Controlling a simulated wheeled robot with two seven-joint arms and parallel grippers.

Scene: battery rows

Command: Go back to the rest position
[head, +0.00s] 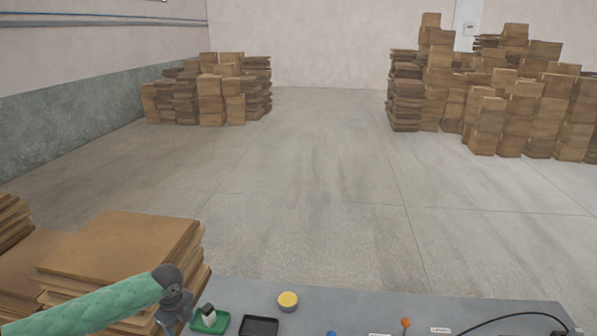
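My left arm, in a green sleeve, comes in from the lower left. The grey hand of my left gripper (175,311) hangs at the table's left end, beside a green tray (222,323). Its fingertips are not clear at the bottom edge, so its opening cannot be told. A small dark and white block (208,314) shows at the green tray; whether the gripper touches it cannot be told. My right arm and gripper are not in view.
The grey table (350,303) runs along the bottom edge. It bears a black tray (259,327), a yellow round piece (288,300), an orange-topped piece (405,323), a blue piece (331,333) and a black cable (515,315).

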